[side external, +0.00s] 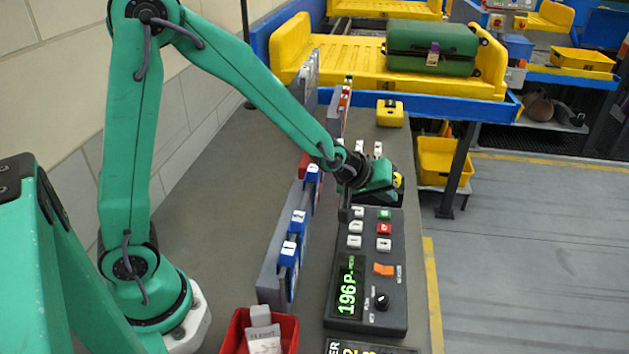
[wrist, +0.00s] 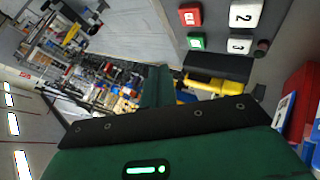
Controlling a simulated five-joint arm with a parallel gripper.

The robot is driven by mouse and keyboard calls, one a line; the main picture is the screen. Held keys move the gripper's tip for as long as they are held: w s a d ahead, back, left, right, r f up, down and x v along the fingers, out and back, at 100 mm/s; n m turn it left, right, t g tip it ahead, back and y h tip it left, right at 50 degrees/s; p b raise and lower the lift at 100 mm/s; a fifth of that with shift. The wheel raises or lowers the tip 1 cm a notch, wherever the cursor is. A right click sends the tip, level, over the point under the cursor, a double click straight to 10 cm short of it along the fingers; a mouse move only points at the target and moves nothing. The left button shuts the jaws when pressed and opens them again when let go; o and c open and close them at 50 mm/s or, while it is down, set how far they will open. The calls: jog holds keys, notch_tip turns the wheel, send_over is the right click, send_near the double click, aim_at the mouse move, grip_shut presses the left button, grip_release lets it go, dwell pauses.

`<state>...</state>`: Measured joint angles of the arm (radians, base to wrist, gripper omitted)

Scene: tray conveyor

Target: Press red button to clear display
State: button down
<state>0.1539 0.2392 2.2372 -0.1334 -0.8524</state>
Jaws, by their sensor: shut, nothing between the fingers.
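The dark control box (side external: 395,316) lies on the bench in the side view. Its red button (side external: 384,229) sits below a green button (side external: 384,215), right of the white number keys (side external: 355,227). The red button (wrist: 190,16) also shows in the wrist view, above the green button (wrist: 196,41). The display (side external: 347,290) is lit with green characters that look like "196P" and more. My gripper (side external: 344,214) is shut and empty, its dark fingertips pointing down near the left edge of the keypad, left of the red button. Whether they touch the box is unclear.
An orange switch (side external: 384,269) and a black knob (side external: 382,301) are on the box. A rack with blue-and-white switches (side external: 290,250) stands left. A red bin (side external: 288,330) is in front. A yellow conveyor tray (side external: 345,75) carries a green suitcase (side external: 432,47) behind.

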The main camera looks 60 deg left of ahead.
aim_at(380, 229)
jog(key=shift+f, duration=3.05)
jog(key=shift+f, duration=0.9)
dwell(1.0)
jog(key=shift+r, duration=0.9)
jog(key=shift+r, duration=2.5)
jog(key=shift+a, duration=0.1)
